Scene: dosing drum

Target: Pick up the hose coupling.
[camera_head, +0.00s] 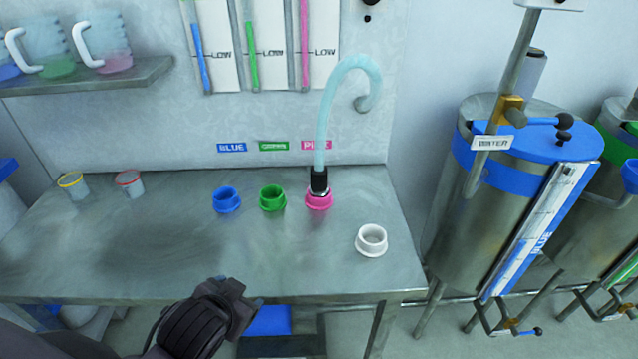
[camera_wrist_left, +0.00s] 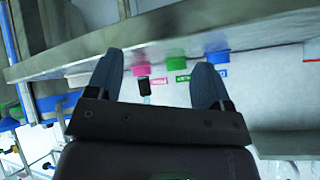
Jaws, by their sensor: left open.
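The hose coupling (camera_head: 319,182) is a dark fitting at the end of a pale blue hose (camera_head: 326,110). It stands upright at the pink socket (camera_head: 319,201) on the steel bench. In the left wrist view the dark coupling (camera_wrist_left: 144,86) shows between my fingers, beside the pink socket (camera_wrist_left: 141,70). My left gripper (camera_head: 250,304) is at the bench's front edge, well short of the coupling and to its left. Its two fingers (camera_wrist_left: 157,80) are apart with nothing between them. My right gripper is in neither view.
A blue socket (camera_head: 227,200), a green socket (camera_head: 273,198) and a white socket (camera_head: 371,241) stand on the bench (camera_head: 130,245). Two small cups (camera_head: 130,184) are at the back left. A steel drum (camera_head: 500,215) stands right of the bench. The bench's front middle is clear.

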